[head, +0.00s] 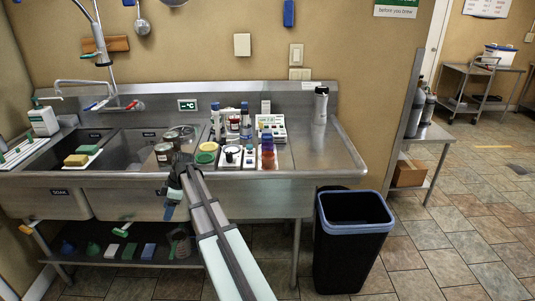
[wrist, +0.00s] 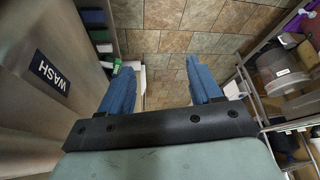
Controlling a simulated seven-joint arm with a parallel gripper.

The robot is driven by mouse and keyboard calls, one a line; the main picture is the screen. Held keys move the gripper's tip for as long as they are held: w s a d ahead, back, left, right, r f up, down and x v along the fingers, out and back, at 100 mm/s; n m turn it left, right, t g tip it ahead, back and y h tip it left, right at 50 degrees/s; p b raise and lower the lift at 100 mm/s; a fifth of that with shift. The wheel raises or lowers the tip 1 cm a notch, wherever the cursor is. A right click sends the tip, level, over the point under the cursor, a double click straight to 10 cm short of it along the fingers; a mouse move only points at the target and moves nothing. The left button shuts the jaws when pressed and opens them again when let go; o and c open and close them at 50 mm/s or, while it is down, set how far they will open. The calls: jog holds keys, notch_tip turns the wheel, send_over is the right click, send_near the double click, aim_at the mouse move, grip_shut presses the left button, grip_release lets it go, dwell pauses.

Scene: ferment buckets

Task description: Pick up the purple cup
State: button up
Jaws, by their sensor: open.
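A small purple cup-like thing (head: 267,144) stands on the right drainboard of the steel sink, just behind or above an orange-red piece (head: 268,160). It is too small to tell whether the two touch. My gripper (head: 170,210) hangs in front of the sink's front edge, left of and lower than the purple thing. In the wrist view my gripper (wrist: 161,88) has its two blue fingers wide apart, with only floor between them. The purple cup is not seen clearly in the wrist view.
The drainboard (head: 315,150) is crowded with bottles, jars and small trays around the purple thing; its right part is clearer. A dark bin (head: 350,250) stands below on the right. The basin front with a WASH label (wrist: 52,72) is close on the left in the wrist view.

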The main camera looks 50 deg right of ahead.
jog(key=w+d+r, duration=0.1)
jog(key=d+r, duration=0.4)
jog(key=w+d+r+n, duration=0.1)
jog(key=d+r, duration=0.4)
jog(key=r, duration=0.1)
jog(key=w+d+r+n+t+h, duration=0.1)
jog(key=d+r, duration=0.4)
jog(key=d, duration=0.1)
jog(key=shift+d+r, duration=0.1)
jog(key=shift+r, duration=0.15)
jog(key=s+d+r+g+h, duration=0.1)
jog(key=s+d+r, duration=0.1)
jog(key=d, duration=0.6)
jog(key=s+d+r+g+h, duration=0.1)
jog(key=s+d+r, duration=0.15)
jog(key=d, duration=0.55)
notch_tip(320, 180, up, 3)
jog(key=m+g+h, duration=0.1)
jog(key=m, duration=0.1)
send_over(267, 149)
jog(key=w+d, duration=0.2)
jog(key=f, duration=1.4)
jog(key=shift+s, duration=0.2)
jog(key=shift+c, duration=0.2)
jog(key=c, duration=0.7)
jog(key=shift+r, duration=0.15)
